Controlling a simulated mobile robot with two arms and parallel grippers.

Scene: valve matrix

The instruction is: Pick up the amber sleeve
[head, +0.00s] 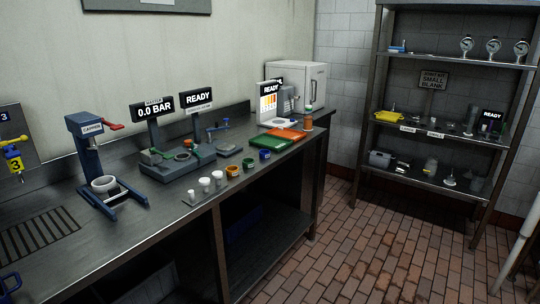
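A small amber ring-shaped piece (232,171), which looks like the amber sleeve, stands near the front edge of the steel counter (150,222). It is between a white cup-like piece (218,177) on its left and a green ring (248,163) on its right. A blue ring (265,155) stands further right in the same row. The amber piece is small in the view, so I cannot tell its fine shape. Neither of my grippers is in view.
A blue press (95,165) stands left on the counter. A grey fixture (170,163) sits behind the row under "0.0 BAR" and "READY" signs. Green (272,141) and orange (284,134) trays lie right. A shelf rack (440,135) stands beyond the open brick floor (355,235).

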